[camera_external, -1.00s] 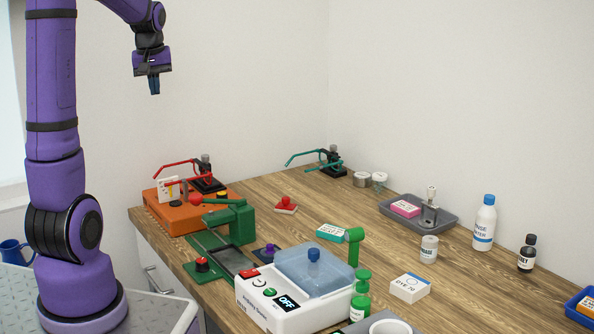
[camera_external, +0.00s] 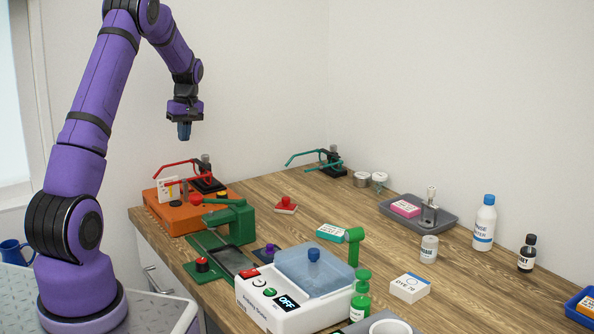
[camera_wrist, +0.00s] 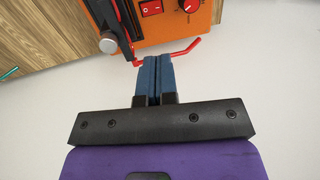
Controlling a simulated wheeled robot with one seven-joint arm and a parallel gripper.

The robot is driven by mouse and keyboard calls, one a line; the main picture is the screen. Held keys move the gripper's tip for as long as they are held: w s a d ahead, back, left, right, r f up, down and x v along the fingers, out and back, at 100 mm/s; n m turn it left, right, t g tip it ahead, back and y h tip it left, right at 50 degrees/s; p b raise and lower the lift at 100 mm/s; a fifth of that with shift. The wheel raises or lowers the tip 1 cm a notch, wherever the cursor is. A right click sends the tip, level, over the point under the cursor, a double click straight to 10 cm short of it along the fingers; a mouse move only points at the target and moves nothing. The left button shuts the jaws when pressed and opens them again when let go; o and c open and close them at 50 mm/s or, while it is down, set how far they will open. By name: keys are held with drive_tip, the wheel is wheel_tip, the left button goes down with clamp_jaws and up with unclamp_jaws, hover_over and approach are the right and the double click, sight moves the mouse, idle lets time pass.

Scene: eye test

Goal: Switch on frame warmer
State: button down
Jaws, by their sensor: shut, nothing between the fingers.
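My gripper (camera_external: 184,136) hangs in the air above and behind the orange box, fingers pointing down, shut and empty. Its blue fingers (camera_wrist: 153,75) lie together in the wrist view. The orange box (camera_external: 178,223), which looks like the frame warmer, stands at the counter's back left corner; it also shows at the top of the wrist view (camera_wrist: 158,32). There a red rocker switch (camera_wrist: 151,8) and a red knob (camera_wrist: 191,5) sit on it. I cannot tell the switch position. The fingertips are apart from the box.
A red spectacle frame (camera_external: 171,163) on a black stand rises from the orange box, near the fingers. A green press (camera_external: 236,218) stands just in front. A white device (camera_external: 262,312) reading OFF is nearer the camera. A teal frame (camera_external: 303,154) stands behind. The counter's middle is partly clear.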

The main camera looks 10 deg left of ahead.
sight(178, 190)
drive_tip(key=shift+w+f, duration=0.15)
drive_tip(key=shift+f, duration=0.15)
drive_tip(key=shift+f, duration=0.1)
drive_tip(key=f, duration=0.9)
drive_tip(key=s+a+f, duration=0.1)
drive_tip(key=f, duration=0.3)
drive_tip(key=shift+s+a+f, duration=0.1)
drive_tip(key=shift+f, duration=0.25)
drive_tip(key=shift+s+f, duration=0.15)
drive_tip(key=shift+f, duration=0.1)
